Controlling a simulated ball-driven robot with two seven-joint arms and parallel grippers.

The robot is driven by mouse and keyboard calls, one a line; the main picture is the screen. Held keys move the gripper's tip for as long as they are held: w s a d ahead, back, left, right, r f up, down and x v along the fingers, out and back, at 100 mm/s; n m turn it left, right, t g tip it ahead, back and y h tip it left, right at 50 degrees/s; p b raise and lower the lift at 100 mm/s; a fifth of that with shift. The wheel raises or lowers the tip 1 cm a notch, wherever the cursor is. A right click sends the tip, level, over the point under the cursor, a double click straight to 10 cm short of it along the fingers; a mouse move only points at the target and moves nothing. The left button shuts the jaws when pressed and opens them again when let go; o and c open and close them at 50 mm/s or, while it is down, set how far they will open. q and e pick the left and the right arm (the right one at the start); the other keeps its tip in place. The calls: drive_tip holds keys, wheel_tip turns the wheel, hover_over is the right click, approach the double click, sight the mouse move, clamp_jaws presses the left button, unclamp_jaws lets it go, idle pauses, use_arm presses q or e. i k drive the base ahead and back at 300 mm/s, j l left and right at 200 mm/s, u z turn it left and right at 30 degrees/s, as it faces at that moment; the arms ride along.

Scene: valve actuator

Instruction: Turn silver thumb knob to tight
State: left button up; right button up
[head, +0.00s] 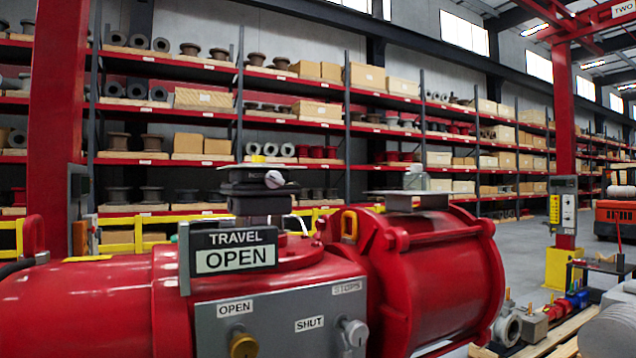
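A large red valve actuator (110,300) fills the lower left and middle. On its front is a grey box (285,310) with labels OPEN, SHUT and STOPS. A silver thumb knob (353,332) sticks out of the box at its right end, below STOPS and right of SHUT. A brass knob (243,345) sits below the OPEN label, cut close to the lower frame edge. A small silver round piece (274,179) shows on the black stack on top. How tight the silver knob is cannot be told. Neither gripper shows in the view.
A sign reading TRAVEL OPEN (235,250) stands above the grey box. A red cylinder (435,275) adjoins on the right. Yellow rails (130,235) and tall storage racks (280,75) stand behind. Valve parts (507,327) lie at lower right. Open floor shows at right.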

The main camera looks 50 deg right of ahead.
sight(273, 179)
drive_tip(key=z, duration=1.3)
drive_tip(key=l+z, duration=0.15)
drive_tip(key=z, duration=0.25)
drive_tip(key=k+l, duration=0.05)
